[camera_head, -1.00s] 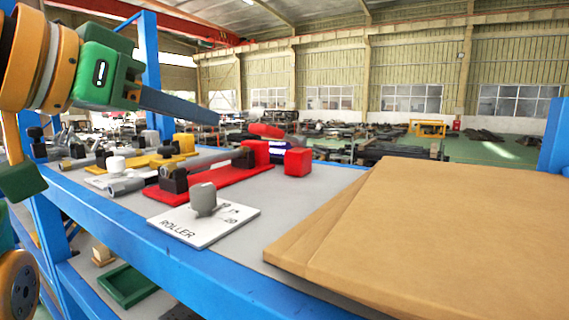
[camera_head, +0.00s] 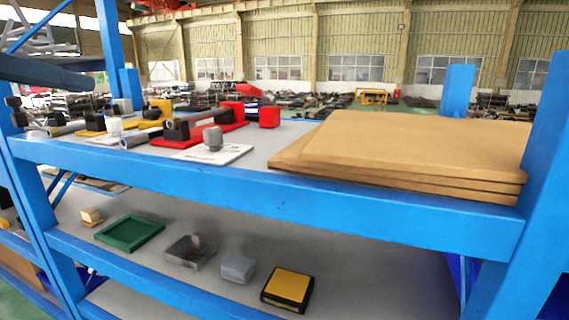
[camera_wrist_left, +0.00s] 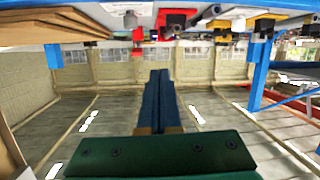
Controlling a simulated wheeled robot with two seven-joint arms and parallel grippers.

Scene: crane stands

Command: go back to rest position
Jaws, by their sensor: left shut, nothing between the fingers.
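My left gripper (camera_head: 45,72) shows at the upper left edge of the head view, in front of the shelf's left post. In the left wrist view its two fingers (camera_wrist_left: 158,100) lie together, shut, with nothing between them. It is apart from the things on the shelf. My right gripper is in neither view.
A blue shelf rack (camera_head: 300,204) stands ahead. Its top holds stacked brown boards (camera_head: 420,145), a white roller card (camera_head: 215,154), a red stand (camera_head: 200,136) and a red block (camera_head: 269,117). Below are a green tray (camera_head: 130,246), a grey box (camera_head: 237,267) and a yellow-black box (camera_head: 288,288).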

